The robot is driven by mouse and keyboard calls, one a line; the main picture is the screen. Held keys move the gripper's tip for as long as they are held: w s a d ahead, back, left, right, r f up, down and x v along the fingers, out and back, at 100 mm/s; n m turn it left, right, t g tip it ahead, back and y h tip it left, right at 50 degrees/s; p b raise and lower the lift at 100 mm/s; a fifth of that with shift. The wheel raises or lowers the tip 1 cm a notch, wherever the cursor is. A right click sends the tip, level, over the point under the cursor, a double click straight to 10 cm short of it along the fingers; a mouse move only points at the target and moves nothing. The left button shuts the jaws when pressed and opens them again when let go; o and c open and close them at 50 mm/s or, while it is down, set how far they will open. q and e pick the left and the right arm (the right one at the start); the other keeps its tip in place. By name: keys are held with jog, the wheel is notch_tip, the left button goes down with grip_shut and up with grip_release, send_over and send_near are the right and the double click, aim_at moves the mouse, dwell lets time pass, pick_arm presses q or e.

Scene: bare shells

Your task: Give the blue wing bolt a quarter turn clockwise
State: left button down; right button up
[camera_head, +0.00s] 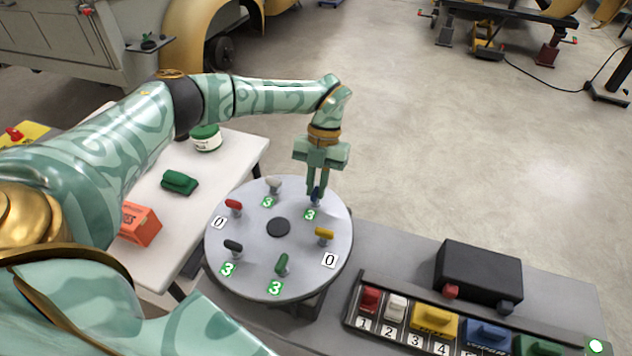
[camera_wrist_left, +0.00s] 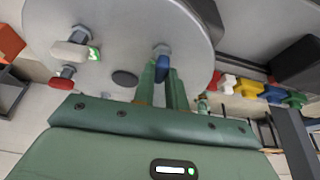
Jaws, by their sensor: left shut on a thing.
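The blue wing bolt (camera_head: 317,196) stands on the far right part of a round grey disc (camera_head: 250,250), with a green "3" label beside it. It also shows in the left wrist view (camera_wrist_left: 162,68), between and beyond the fingers. My left gripper (camera_head: 314,192) points down from above and is shut on the blue wing bolt; the fingers partly hide it. Other wing bolts ring the disc: white (camera_head: 274,184), red (camera_head: 233,206), dark (camera_head: 233,247), green (camera_head: 282,264) and yellow (camera_head: 324,234). My right gripper is not in view.
A white table (camera_head: 225,165) at left holds a green-lidded jar (camera_head: 206,138), a green item (camera_head: 180,183) and an orange box (camera_head: 140,223). At right are a black box (camera_head: 478,272) and a numbered rack of coloured blocks (camera_head: 433,318). Open floor lies beyond the disc.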

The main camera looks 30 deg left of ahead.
pick_arm(q)
jog(key=shift+r, duration=0.1)
jog(key=c, duration=1.4)
grip_release()
jog(key=shift+c, duration=0.2)
jog(key=v, duration=1.6)
jog(key=shift+p, duration=0.4)
jog(key=shift+r, duration=0.1)
